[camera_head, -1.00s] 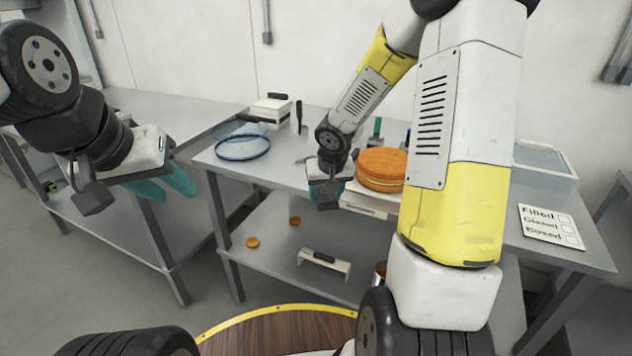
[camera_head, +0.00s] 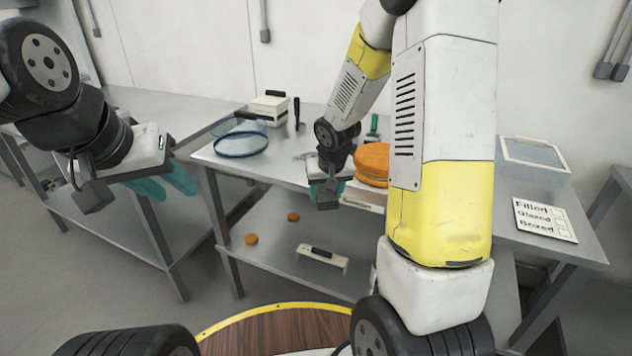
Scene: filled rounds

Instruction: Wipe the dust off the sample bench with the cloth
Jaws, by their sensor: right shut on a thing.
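The grey metal bench (camera_head: 285,170) stands ahead, with a printed checklist card near its right end. My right gripper (camera_head: 327,193), with teal fingers, is low at the bench's front edge, left of an orange-brown filled round (camera_head: 372,160). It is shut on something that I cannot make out. I cannot pick out a cloth or any dust in this view. My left gripper (camera_head: 168,186) hangs to the left of the bench, in front of a second bench. Its two teal fingers look apart and empty.
A blue-rimmed round sieve (camera_head: 242,145) and a white box (camera_head: 269,107) stand at the bench's back left. A clear-lidded tub (camera_head: 535,160) and the card (camera_head: 545,219) are at the right. Small brown rounds (camera_head: 251,239) and a black-handled white piece (camera_head: 322,259) lie below. My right arm hides mid-bench.

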